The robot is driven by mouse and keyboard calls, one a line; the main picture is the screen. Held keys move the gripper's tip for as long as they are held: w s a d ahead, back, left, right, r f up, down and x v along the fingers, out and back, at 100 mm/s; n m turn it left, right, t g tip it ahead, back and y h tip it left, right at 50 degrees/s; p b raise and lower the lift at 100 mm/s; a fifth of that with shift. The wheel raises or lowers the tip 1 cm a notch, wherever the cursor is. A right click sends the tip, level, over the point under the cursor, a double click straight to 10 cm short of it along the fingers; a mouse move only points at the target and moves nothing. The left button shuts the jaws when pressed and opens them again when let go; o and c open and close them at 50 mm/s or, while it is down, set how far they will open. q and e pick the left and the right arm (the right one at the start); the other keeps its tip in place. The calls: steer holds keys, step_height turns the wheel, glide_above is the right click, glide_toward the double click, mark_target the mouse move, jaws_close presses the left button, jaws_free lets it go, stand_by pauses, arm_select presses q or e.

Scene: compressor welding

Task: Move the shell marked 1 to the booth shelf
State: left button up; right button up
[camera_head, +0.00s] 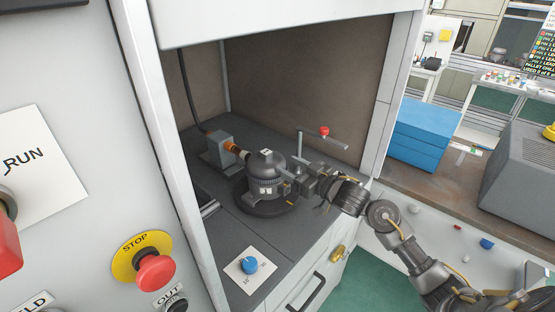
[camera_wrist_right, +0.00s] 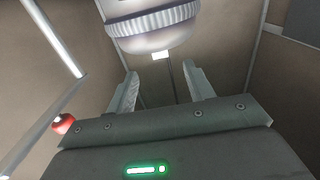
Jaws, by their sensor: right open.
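A dark domed shell (camera_head: 264,172) with a ribbed band stands upright on a round dark plate (camera_head: 246,206) inside the booth. A small white label is on its top, too small to read surely. My right gripper (camera_head: 287,173) reaches in from the right and is at the shell's right side. In the right wrist view, the gripper (camera_wrist_right: 161,82) has its two fingers apart, with the shell (camera_wrist_right: 155,28) beyond the fingertips and nothing clearly between them. Whether a fingertip touches the shell, I cannot tell. My left gripper is not in view.
A grey unit with an orange nozzle (camera_head: 231,147) stands close left of the shell. A post with a red knob (camera_head: 324,131) stands behind my right gripper. The booth's right frame (camera_head: 386,100) is near my arm. Blue boxes (camera_head: 423,132) lie on the bench outside.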

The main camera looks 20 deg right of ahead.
mark_target(270, 155)
steer(key=p+x, duration=0.2)
steer(key=x, duration=0.7)
jaws_close()
steer(key=c, duration=0.6)
jaws_free()
steer(key=shift+d+r, duration=0.1)
jaws_close()
steer(key=shift+r, duration=0.15)
steer(key=shift+r+p, duration=2.65)
